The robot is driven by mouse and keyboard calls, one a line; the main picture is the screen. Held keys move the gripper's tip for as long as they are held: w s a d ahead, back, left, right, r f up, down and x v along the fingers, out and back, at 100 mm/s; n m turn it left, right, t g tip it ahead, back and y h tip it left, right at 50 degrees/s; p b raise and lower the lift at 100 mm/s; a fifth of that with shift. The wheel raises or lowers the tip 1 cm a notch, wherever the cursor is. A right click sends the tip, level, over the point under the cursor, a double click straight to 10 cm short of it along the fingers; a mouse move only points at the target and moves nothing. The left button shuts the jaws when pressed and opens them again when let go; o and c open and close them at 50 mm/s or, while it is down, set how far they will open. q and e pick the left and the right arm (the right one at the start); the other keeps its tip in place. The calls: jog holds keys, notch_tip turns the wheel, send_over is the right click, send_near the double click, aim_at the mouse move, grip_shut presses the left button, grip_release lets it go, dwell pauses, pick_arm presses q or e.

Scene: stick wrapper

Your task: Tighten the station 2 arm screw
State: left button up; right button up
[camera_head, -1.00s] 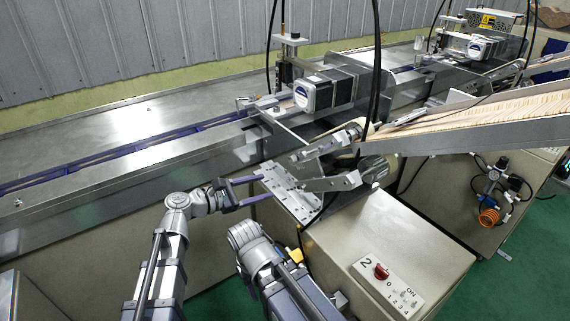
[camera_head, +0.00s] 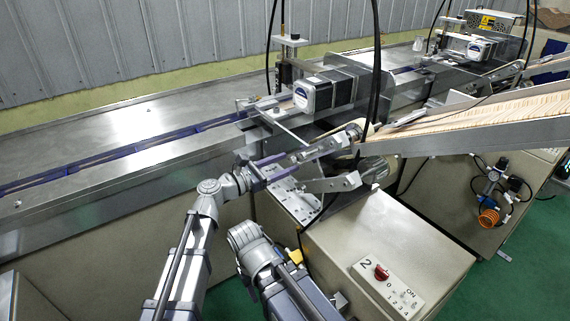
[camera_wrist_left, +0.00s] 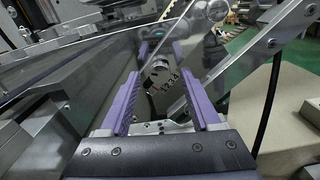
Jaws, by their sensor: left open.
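My left gripper (camera_head: 286,164) is open, its two purple fingers pointing right at the near end of the silver upper arm (camera_head: 322,149) of station 2. In the left wrist view, the fingers (camera_wrist_left: 161,50) stand apart, with a small round metal part (camera_wrist_left: 158,66) showing between them, likely the arm screw. It is a short way ahead, and I cannot tell whether the fingers touch it. A second, lower silver arm (camera_head: 332,183) sits below, above the perforated metal plate (camera_head: 300,205). My right arm shows at the bottom, but its gripper does not.
The station 2 control box (camera_head: 388,240) with a red knob (camera_head: 381,271) stands at the lower right. A stick-filled chute (camera_head: 475,120) slopes in from the right. A black cable (camera_head: 374,75) hangs near the arms. The motor (camera_head: 315,93) sits behind.

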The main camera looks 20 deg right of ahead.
pick_arm(q)
jog(key=shift+w+d, duration=0.1)
jog(key=shift+d, duration=0.15)
grip_shut()
dwell(0.4)
